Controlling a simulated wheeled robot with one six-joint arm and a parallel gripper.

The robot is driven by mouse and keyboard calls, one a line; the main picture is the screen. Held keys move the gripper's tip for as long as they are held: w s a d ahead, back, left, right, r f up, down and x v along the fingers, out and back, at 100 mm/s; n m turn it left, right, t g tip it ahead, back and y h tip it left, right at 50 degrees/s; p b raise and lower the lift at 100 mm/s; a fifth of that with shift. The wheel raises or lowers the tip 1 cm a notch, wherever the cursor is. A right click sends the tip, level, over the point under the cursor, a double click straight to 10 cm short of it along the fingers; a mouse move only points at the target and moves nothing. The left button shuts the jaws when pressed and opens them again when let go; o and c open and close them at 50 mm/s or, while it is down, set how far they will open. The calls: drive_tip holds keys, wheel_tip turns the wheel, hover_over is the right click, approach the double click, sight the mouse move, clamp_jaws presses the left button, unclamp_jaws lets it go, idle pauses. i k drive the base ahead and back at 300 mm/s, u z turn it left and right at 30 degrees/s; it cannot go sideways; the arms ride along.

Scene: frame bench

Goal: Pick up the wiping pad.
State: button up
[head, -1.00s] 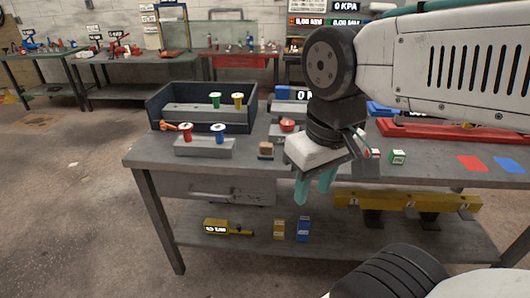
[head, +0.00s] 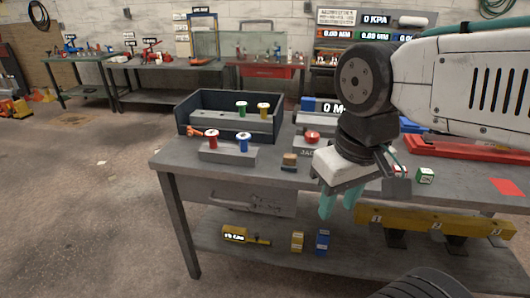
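A small tan block with a dark base (head: 289,161), which looks like the wiping pad, sits on the grey workbench (head: 180,158) near its front edge. My gripper (head: 338,206) hangs to the right of the block and lower in the picture, in front of the bench edge. Its two teal fingers point down with a gap between them, and nothing shows in the gap. The gripper is apart from the block.
A grey holder (head: 228,153) with red and blue spools stands left of the block. A dark bin (head: 190,106) is behind it. A red button (head: 312,136) and a green-white cube (head: 426,175) are nearby. A drawer (head: 240,197) is below.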

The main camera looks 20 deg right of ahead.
sight(289, 163)
drive_tip(key=z, duration=0.05)
drive_tip(key=k, duration=0.5)
drive_tip(key=u, duration=1)
drive_tip(key=i, duration=1.25)
drive_tip(key=z, duration=0.75)
drive_tip(key=i, duration=0.4)
drive_tip(key=z, duration=0.35)
